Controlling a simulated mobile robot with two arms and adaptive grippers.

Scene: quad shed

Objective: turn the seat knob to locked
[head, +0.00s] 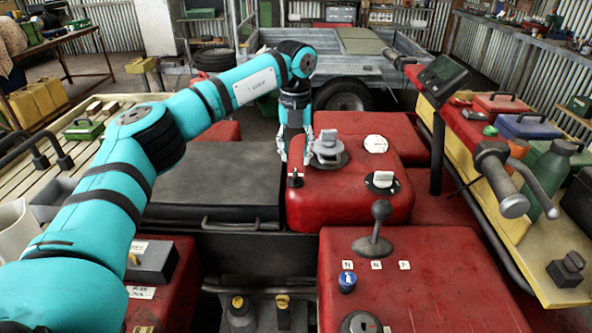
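My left gripper (295,150) points down over the left edge of the red tank-like cover, beside the dark grey seat (215,178). Its fingers are apart, with nothing seen held between them. A large grey knob (327,148) on a dark round base stands just right of the fingers. Whether they touch it I cannot tell. A small black knob (295,178) stands just below the fingers. My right gripper is out of view.
A gear lever (380,215) and a blue-topped knob (347,281) stand on the nearer red cover (440,280). The handlebar grip (495,175) and a shelf with boxes and a green bottle (550,175) are at right. A trailer (350,65) stands behind.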

